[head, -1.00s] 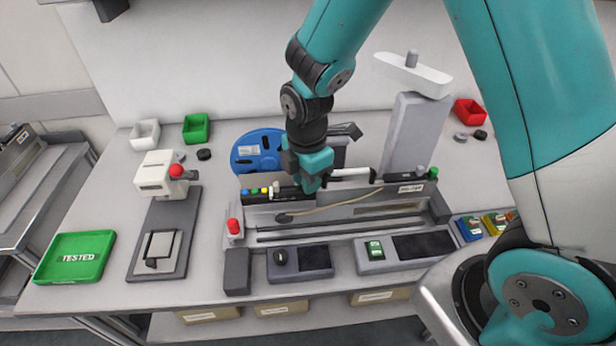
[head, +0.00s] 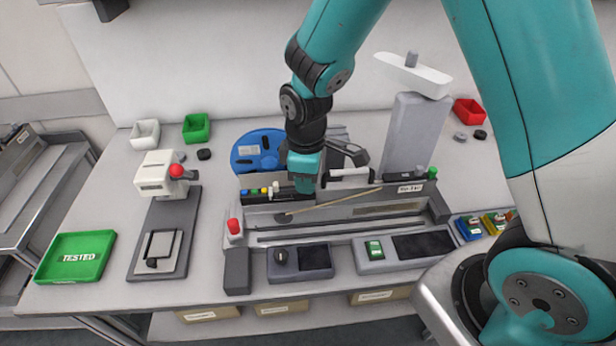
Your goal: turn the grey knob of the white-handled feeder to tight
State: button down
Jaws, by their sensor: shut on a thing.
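The white-handled feeder (head: 345,208) stands lengthwise in the middle of the bench, its white handle (head: 347,180) on top. My gripper (head: 304,190) points down at the feeder's top, just left of the white handle. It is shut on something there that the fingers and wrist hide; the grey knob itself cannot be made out. A small pale peg (head: 276,187) stands on the feeder's top left of my gripper, beside a row of coloured buttons (head: 255,191). A cord runs along the feeder's front.
A blue reel (head: 247,152) stands behind the feeder. A red knob (head: 234,226) and a green knob (head: 432,172) flank it. A grey press-like fixture (head: 164,225) and a green TESTED tray (head: 78,256) are at left. Control boxes (head: 388,250) line the front.

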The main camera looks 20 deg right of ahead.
jog(key=shift+m, duration=1.5)
jog(key=c, duration=1)
grip_release()
jog(key=shift+r, duration=0.1)
notch_tip(320, 180, up, 17)
jog(key=b, duration=0.1)
jog(key=shift+r+b, duration=0.2)
jog(key=shift+b, duration=0.15)
jog(key=shift+s, duration=0.1)
jog(key=s+a+y, duration=0.2)
jog(key=s, duration=0.7)
jog(key=s+a+m+y, duration=0.1)
jog(key=s+a+y, duration=0.1)
jog(key=s, duration=0.7)
jog(key=shift+s+a, duration=0.2)
jog(key=shift+a, duration=0.1)
